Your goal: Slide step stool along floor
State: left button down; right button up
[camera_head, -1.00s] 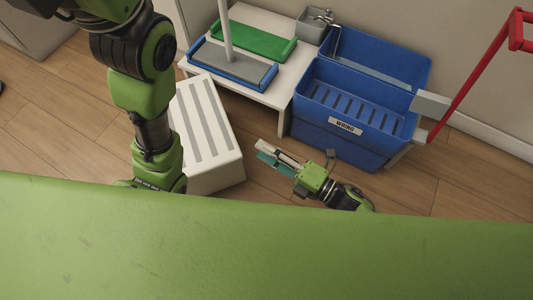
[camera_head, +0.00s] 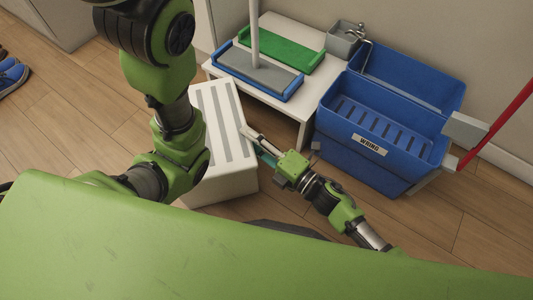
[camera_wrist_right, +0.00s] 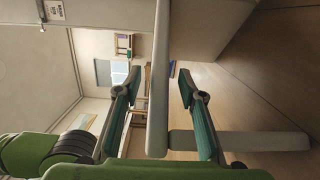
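The step stool (camera_head: 230,128) is white with grey stripes on top and stands on the floor left of centre in the head view. My left arm hides part of its left side; my left gripper is not visible. My right gripper (camera_head: 259,146) is at the stool's right side, fingers pointing at it. In the right wrist view, its teal fingers (camera_wrist_right: 160,100) are spread apart. A pale upright panel (camera_wrist_right: 160,70), which appears to be part of the stool, stands between them, with visible gaps on both sides.
A low white table (camera_head: 300,104) with a green tray (camera_head: 285,52) and a blue-and-grey mop head (camera_head: 262,74) stands behind the stool. Blue shoes (camera_head: 12,75) lie at far left. Floor between shoes and my left arm is clear.

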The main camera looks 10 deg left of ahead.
jog(key=shift+b+x, duration=0.4)
jog(key=shift+x, duration=1)
grip_shut()
jog(key=shift+d, duration=0.15)
